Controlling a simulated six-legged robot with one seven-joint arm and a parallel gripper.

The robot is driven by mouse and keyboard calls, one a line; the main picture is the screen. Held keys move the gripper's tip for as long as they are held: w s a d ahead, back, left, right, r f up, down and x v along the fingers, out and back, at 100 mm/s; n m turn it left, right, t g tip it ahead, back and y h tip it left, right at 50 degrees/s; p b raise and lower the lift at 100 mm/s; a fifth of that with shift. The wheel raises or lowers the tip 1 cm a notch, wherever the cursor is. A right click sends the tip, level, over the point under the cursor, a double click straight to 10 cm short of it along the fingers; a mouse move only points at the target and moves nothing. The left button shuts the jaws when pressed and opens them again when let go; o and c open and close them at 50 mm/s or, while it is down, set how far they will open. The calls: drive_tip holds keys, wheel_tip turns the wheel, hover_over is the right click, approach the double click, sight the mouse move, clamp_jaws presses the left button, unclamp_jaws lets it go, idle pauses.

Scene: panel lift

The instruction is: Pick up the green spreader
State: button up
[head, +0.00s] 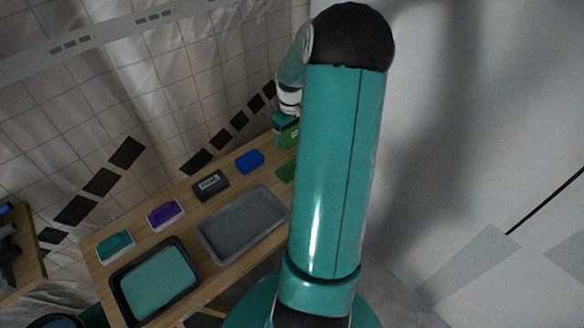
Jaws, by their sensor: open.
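A dark green block (286,172), which looks like the green spreader, lies on the wooden table just left of my arm. My arm hides its right part. My gripper (287,145) is above the far edge of the table, a little beyond the green block and apart from it in the picture. Its fingertips are small and partly hidden by my arm. It is open, and I see nothing held in it.
The wooden table (103,262) also holds a blue block (249,161), a dark labelled block (210,185), a purple block (164,214), a teal block (115,246), an empty grey tray (243,226) and a black tray (117,290) with teal contents. A tiled wall stands behind.

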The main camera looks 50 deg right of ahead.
sight(293, 163)
drive_tip(key=f, duration=1.4)
drive_tip(key=shift+d+f, duration=0.1)
drive_tip(key=shift+d, duration=0.15)
drive_tip(key=c, duration=1.1)
